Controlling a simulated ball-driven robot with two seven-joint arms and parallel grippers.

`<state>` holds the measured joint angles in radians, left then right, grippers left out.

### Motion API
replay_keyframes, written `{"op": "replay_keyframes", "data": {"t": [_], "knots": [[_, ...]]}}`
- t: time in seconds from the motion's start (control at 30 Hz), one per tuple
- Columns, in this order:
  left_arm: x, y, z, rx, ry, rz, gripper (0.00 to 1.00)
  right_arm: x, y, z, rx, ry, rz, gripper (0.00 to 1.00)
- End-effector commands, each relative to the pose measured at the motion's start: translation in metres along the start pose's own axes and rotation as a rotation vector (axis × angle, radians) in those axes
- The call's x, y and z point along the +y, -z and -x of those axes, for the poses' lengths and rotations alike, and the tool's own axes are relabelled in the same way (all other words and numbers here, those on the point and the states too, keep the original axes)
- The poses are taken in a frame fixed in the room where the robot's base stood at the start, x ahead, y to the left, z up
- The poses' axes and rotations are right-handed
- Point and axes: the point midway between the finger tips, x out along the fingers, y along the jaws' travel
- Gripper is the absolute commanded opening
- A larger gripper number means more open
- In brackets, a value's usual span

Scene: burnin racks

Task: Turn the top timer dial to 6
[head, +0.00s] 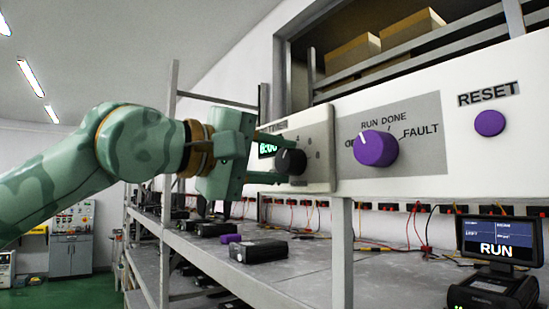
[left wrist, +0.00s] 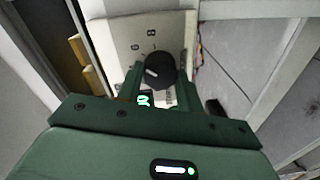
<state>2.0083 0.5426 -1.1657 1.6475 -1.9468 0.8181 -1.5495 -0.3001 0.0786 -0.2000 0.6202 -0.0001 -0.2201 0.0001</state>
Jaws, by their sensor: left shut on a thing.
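The black timer dial (head: 291,162) sits on the white timer box at the left part of the panel (head: 420,120). A green-lit timer display (head: 267,149) shows beside it, partly hidden by my fingers. My left gripper (head: 277,160) reaches in from the left and is shut on the dial. In the left wrist view the dial (left wrist: 158,70) sits between my two green fingers, with a white pointer mark on its face and numbers around it, too blurred to read surely. My right gripper is not in view.
A purple knob (head: 376,148) marked RUN, DONE and FAULT and a purple RESET button (head: 490,123) are to the right. A RUN screen (head: 497,243) stands below right. Black devices (head: 252,250) lie on the shelf (head: 310,270) under the panel.

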Motion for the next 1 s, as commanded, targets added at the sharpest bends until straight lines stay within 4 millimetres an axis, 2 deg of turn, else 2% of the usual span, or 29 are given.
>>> {"op": "replay_keyframes", "data": {"t": [0.53,0.57,0.6,0.63,0.87,1.0], "knots": [[-0.0018,-0.0009,-0.0007,-0.001,0.004,-0.021,0.14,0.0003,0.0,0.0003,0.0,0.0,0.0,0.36],[-0.0018,-0.0009,-0.0007,-0.001,0.004,-0.02,0.45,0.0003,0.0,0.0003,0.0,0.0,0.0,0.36],[-0.0018,-0.0009,-0.0007,-0.001,0.004,-0.02,0.56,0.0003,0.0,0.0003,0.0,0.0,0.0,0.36],[-0.0017,-0.0009,-0.0006,-0.001,0.004,-0.02,0.58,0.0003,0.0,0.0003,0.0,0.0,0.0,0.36],[-0.001,-0.0005,-0.0003,0.0,0.002,-0.021,0.58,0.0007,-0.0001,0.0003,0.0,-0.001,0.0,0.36],[-0.0016,-0.0003,0.0075,0.001,0.001,-0.021,0.58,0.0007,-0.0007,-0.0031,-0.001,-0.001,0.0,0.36]]}}
